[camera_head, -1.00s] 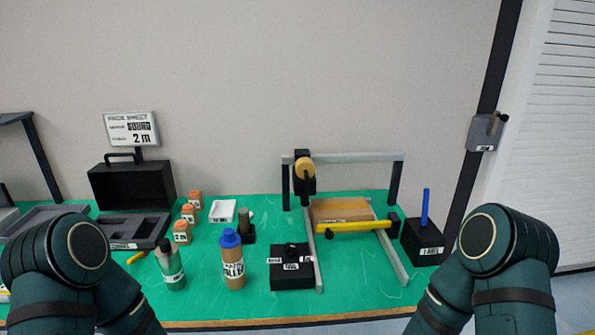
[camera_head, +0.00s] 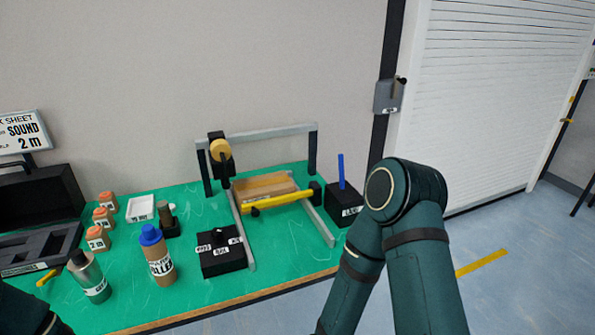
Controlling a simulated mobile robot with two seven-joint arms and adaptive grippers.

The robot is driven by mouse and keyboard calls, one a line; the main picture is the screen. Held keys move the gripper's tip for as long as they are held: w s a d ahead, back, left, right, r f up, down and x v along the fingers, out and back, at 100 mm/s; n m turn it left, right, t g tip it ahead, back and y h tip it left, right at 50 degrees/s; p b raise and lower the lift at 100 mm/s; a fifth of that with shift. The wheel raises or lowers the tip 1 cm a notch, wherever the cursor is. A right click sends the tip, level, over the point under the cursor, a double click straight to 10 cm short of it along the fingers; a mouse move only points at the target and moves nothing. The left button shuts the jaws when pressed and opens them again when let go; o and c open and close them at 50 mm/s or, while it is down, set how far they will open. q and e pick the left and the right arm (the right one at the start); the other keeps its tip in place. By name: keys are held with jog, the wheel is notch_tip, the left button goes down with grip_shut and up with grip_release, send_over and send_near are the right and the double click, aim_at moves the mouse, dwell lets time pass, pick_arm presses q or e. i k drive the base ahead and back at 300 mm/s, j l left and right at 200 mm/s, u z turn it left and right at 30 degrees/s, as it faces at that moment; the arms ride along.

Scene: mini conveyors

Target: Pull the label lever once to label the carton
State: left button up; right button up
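The label lever is a blue upright rod (camera_head: 341,170) on a black box (camera_head: 345,205) with a white label, at the right end of the green table. The carton (camera_head: 266,186) is a flat tan box lying between the grey rails of the mini conveyor, behind a yellow bar (camera_head: 278,200). My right arm rises at the right of the box, and its gripper is out of the frame. Only a small part of my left arm shows at the lower left corner, and its gripper is out of the frame too.
A black labelled box (camera_head: 221,258) stands left of the conveyor. A blue-capped bottle (camera_head: 158,256), a grey-capped bottle (camera_head: 89,277) and small orange blocks (camera_head: 103,217) stand further left. A grey frame with a yellow disc (camera_head: 220,150) spans the conveyor. Floor right of the table is open.

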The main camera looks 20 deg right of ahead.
aim_at(340, 156)
jog(key=i+l, duration=0.1)
jog(key=l, duration=0.25)
jog(key=i+l, duration=0.15)
jog(key=l, duration=0.2)
jog(key=i+l, duration=0.1)
jog(key=l, duration=0.25)
jog(key=i+l, duration=0.15)
jog(key=l, duration=0.25)
